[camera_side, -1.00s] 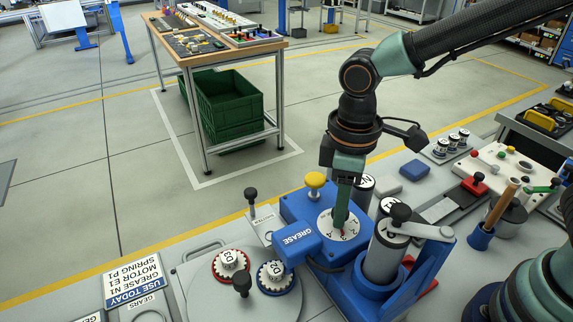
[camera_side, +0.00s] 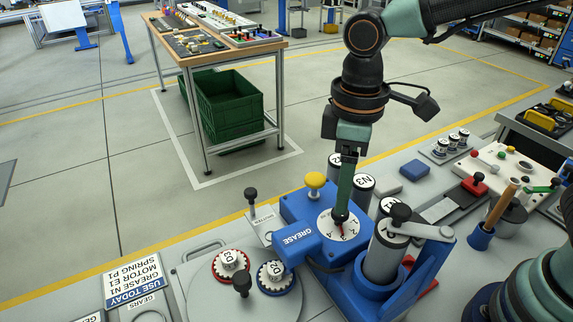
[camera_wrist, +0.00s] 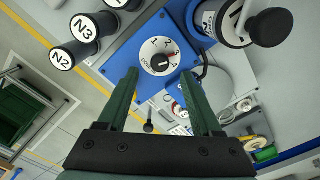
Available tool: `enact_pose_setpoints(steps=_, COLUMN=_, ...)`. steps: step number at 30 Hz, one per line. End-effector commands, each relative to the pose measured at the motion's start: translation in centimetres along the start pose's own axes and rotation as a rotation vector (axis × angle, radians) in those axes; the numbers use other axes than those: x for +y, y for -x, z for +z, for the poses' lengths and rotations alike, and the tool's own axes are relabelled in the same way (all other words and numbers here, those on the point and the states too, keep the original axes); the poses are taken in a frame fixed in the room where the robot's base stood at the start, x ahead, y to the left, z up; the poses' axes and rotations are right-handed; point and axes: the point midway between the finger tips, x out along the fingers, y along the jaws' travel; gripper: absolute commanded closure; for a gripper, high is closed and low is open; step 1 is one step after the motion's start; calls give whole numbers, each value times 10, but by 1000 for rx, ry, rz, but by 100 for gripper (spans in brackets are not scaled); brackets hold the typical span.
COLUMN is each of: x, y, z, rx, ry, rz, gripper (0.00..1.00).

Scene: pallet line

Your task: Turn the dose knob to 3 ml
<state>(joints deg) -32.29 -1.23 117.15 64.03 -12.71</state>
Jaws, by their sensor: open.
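The dose dial is a round white plate (camera_side: 346,231) with dark marks on the blue grease unit (camera_side: 293,203). In the wrist view the dial (camera_wrist: 149,48) shows whole, with a small dark knob with red on it (camera_wrist: 160,63) at its middle. My gripper (camera_side: 341,214) points down over the dial and hides the knob in the side view. In the wrist view my gripper (camera_wrist: 160,72) is open, its fingers apart on either side of the dial's lower edge, with nothing between them.
A yellow-capped post (camera_side: 315,181) stands on the unit's back corner. Cartridges, including N3 (camera_side: 363,184), stand close behind. A grey cylinder in a blue lever holder (camera_side: 384,252) is close on the right. Gears D1 (camera_side: 231,263) and D2 (camera_side: 275,275) lie front left.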

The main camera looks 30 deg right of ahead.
Motion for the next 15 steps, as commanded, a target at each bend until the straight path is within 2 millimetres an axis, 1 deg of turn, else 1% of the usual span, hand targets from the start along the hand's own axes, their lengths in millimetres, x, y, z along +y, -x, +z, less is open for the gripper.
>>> enact_pose_setpoints(steps=1, x=0, y=12, z=-1, rx=6, ry=0, rz=1, gripper=33)
enact_pose_setpoints(steps=6, x=0, y=45, z=-1, rx=5, ry=0, rz=1, gripper=33)
enact_pose_setpoints(steps=10, x=0, y=63, z=-1, rx=3, ry=0, rz=1, gripper=33)
enact_pose_setpoints(steps=15, x=0, y=74, z=0, rx=0, ry=0, rz=0, gripper=33)
